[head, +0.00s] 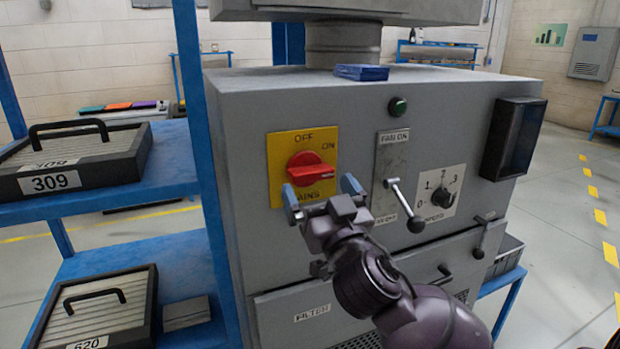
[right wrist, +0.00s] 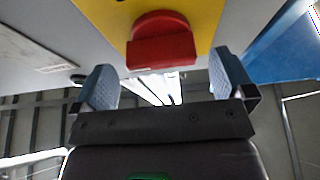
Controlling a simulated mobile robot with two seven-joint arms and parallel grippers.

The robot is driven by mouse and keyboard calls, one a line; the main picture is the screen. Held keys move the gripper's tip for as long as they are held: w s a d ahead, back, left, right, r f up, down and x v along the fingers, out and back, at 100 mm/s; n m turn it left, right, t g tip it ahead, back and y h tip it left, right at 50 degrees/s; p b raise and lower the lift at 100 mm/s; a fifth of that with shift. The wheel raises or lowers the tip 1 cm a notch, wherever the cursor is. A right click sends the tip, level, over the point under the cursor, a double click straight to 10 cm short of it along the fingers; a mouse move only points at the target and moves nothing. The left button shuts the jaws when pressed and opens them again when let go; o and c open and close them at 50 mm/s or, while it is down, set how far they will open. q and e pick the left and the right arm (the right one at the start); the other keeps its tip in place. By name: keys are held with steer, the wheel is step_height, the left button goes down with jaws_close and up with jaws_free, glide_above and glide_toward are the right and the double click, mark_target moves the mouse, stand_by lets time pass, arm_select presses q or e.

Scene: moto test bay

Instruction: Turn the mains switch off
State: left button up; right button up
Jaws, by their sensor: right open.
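The mains switch is a red rotary knob (head: 311,169) on a yellow plate (head: 279,151) on the front of the grey machine. Its grip bar lies about level, its right end below the word ON. OFF is printed at the top of the plate. My right gripper (head: 320,187) is open just in front of the knob's lower part, its two blue-grey fingers left and right of it. In the right wrist view the red knob (right wrist: 160,45) shows ahead of and between the open fingers (right wrist: 163,75), apart from both. My left gripper is not in view.
Right of the switch are a fan lever (head: 399,200) with a black ball, a speed dial (head: 442,197), a green button (head: 398,107) and a dark box (head: 514,138). A blue rack (head: 170,160) with cases stands close at left. A blue item (head: 361,72) lies on top.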

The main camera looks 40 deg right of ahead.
mark_target(315, 180)
steer(key=shift+w+d+r, duration=0.15)
steer(key=shift+w+r, duration=0.45)
steer(key=shift+w, duration=0.05)
steer(key=shift+w+d+r, duration=0.1)
steer(key=shift+w+r, duration=0.05)
steer(key=shift+w, duration=0.2)
steer(key=shift+w+d+r, duration=0.15)
steer(key=shift+w, duration=0.5)
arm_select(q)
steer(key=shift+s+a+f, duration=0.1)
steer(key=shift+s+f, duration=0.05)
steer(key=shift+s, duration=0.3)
